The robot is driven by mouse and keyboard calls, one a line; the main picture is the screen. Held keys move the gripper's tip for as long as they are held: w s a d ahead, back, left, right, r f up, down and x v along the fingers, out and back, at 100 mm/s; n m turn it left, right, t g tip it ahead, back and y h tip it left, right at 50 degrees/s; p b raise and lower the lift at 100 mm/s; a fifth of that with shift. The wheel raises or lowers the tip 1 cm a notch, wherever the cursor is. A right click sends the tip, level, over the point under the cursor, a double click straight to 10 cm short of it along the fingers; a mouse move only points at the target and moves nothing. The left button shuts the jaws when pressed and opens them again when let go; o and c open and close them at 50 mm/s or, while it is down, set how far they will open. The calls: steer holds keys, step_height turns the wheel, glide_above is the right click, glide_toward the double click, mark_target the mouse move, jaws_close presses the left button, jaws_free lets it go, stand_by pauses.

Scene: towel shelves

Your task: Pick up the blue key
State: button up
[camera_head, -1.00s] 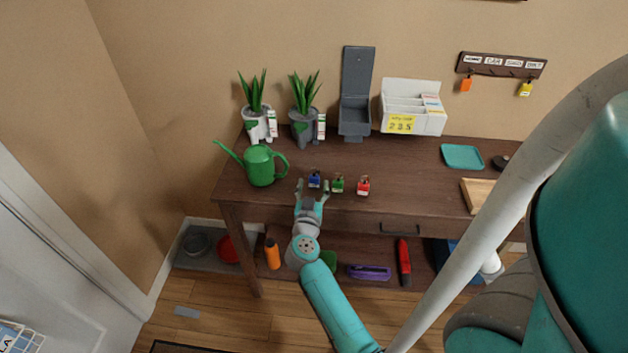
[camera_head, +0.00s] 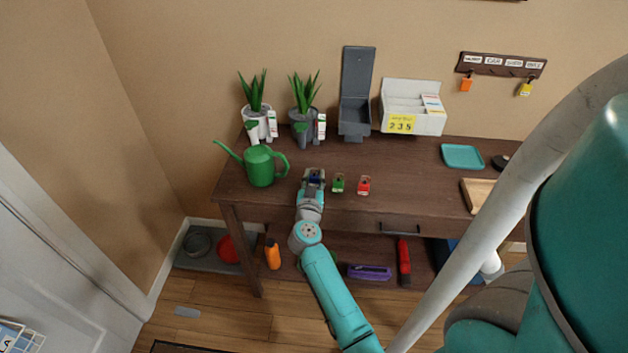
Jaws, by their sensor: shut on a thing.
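The blue key (camera_head: 315,178) is at the front left of the brown table, mostly hidden between the fingers of my gripper (camera_head: 314,174). My gripper is shut on it, low at the tabletop. I cannot tell whether the key is clear of the table. A green key (camera_head: 338,183) and a red key (camera_head: 363,185) stand in a row just to its right, apart from my gripper.
A green watering can (camera_head: 261,167) stands close on the left. Two potted plants, a grey open box (camera_head: 355,116) and a white card holder (camera_head: 412,108) line the back. A teal tray (camera_head: 463,156) lies at right. The table's middle is clear.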

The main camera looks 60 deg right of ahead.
step_height(320, 180, up, 10)
steer(key=shift+r, duration=0.1)
stand_by(0.5)
stand_by(0.4)
